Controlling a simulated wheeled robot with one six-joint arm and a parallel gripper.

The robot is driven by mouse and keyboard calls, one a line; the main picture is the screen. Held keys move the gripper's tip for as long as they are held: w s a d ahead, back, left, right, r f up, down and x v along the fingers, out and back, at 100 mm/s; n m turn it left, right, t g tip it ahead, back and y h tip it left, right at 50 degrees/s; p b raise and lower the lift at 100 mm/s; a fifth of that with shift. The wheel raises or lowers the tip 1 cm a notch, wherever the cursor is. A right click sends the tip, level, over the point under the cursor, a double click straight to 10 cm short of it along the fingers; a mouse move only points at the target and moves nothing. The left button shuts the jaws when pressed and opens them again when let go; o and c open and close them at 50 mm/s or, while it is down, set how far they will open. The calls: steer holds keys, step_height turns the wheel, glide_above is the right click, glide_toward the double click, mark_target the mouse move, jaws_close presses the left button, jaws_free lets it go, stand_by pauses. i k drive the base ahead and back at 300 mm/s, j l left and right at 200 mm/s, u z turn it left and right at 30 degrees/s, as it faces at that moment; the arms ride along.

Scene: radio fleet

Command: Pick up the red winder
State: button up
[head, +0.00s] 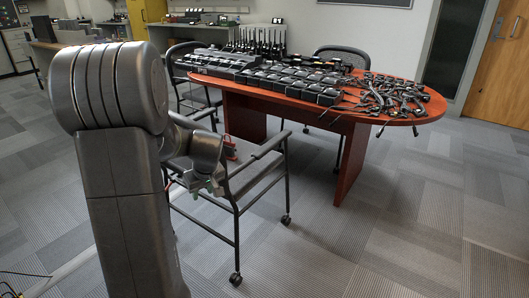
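A small red object (230,150), which may be the red winder, shows at the seat of the front chair. It is just right of my arm's wrist and partly hidden by it, so its full shape is unclear. My gripper (204,186) points down over the left part of that chair, lower in the picture and to the left of the red object. The gripper is small and dark here, and I cannot see whether its fingers are apart. I see nothing clearly held in it.
The front chair (262,188) has dark armrests and casters. Behind it an oval reddish table (350,112) carries many black radios and accessories. More chairs stand around the table. Carpeted floor (400,220) is clear at the right.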

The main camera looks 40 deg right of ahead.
mark_target(228, 147)
steer(key=l+z, duration=0.15)
steer(key=z, duration=0.25)
steer(key=l+z, duration=0.15)
steer(key=z, duration=0.25)
steer(key=l+z, duration=0.15)
steer(key=z, duration=0.25)
steer(key=i+l+z, duration=0.1)
steer(key=z, duration=0.3)
steer(key=i+l+z, duration=0.2)
steer(key=z, duration=0.25)
steer(key=i+l+z, duration=0.2)
steer(key=z, duration=0.25)
steer(key=i+u, duration=0.4)
steer(key=i+l+u, duration=0.1)
steer(key=u, duration=0.3)
steer(key=i+u, duration=0.15)
steer(key=u, duration=0.3)
steer(key=i+u, duration=0.15)
steer(key=u, duration=0.3)
steer(key=i+u, duration=0.15)
steer(key=u, duration=0.35)
steer(key=i+l+u, duration=0.1)
steer(key=u, duration=0.35)
steer(key=i+l+u, duration=0.1)
steer(key=u, duration=0.2)
steer(key=i+l+u, duration=0.3)
steer(key=j, duration=0.1)
